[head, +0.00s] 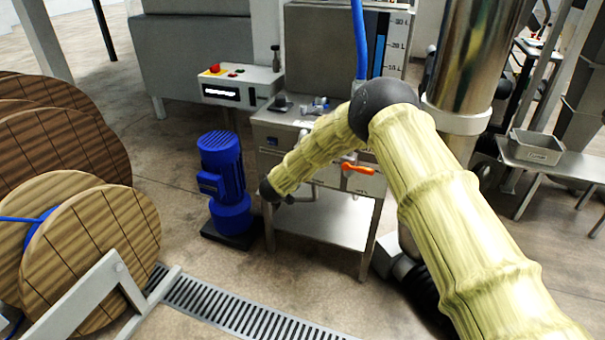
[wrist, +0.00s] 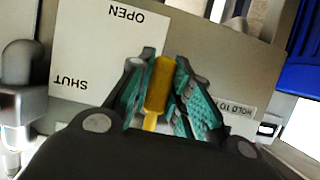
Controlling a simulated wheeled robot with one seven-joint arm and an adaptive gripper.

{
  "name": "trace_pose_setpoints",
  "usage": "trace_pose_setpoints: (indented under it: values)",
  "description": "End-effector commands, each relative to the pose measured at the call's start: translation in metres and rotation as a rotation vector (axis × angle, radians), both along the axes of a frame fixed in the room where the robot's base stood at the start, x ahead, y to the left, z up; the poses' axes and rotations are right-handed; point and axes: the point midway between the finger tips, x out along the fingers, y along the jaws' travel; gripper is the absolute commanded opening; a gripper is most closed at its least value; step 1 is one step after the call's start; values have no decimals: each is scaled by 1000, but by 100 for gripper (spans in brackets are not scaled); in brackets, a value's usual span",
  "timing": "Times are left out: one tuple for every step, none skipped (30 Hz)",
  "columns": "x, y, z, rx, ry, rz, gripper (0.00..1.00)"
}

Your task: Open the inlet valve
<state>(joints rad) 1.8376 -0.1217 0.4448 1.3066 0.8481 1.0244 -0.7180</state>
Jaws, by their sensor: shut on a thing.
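In the wrist view my gripper (wrist: 158,90) has its green-padded fingers closed around a yellow lever handle (wrist: 160,82). The handle lies lengthwise between the pads; its pivot is hidden. A white label plate (wrist: 100,50) behind it reads OPEN and SHUT, upside down in this view; OPEN is nearer the handle's far end, SHUT is lower left. In the head view my arm reaches down to the left front of the steel cabinet (head: 330,225); the fingers and yellow handle are hidden there. An orange-red lever (head: 357,168) sits on the cabinet front, right of my forearm, apart from it.
A blue motor (head: 222,180) stands close left of the cabinet. Wooden cable reels (head: 90,245) stand at the left and a floor grate (head: 235,310) runs in front. A grey control box (head: 240,85) stands behind. A HOLD label (wrist: 238,108) shows in the wrist view.

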Motion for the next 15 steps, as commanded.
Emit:
trace_pose_setpoints:
  values:
    - [0, 3, 1, 5, -2, 2, 0]
    - [0, 3, 1, 5, -2, 2, 0]
    - [0, 3, 1, 5, -2, 2, 0]
    - [1, 3, 1, 5, -2, 2, 0]
    - [1, 3, 1, 5, -2, 2, 0]
    - [0, 3, 1, 5, -2, 2, 0]
    - [1, 3, 1, 5, -2, 2, 23]
    - [1, 3, 1, 5, -2, 2, 29]
    - [0, 3, 1, 5, -2, 2, 36]
    - [0, 2, 1, 4, -2, 1, 42]
    - [0, 1, 1, 4, -2, 0, 42]
    - [0, 1, 1, 4, -2, 0, 42]
    - [0, 1, 1, 3, -1, 0, 42]
    - [0, 1, 1, 3, -1, 0, 42]
    - [0, 1, 1, 3, -1, 0, 42]
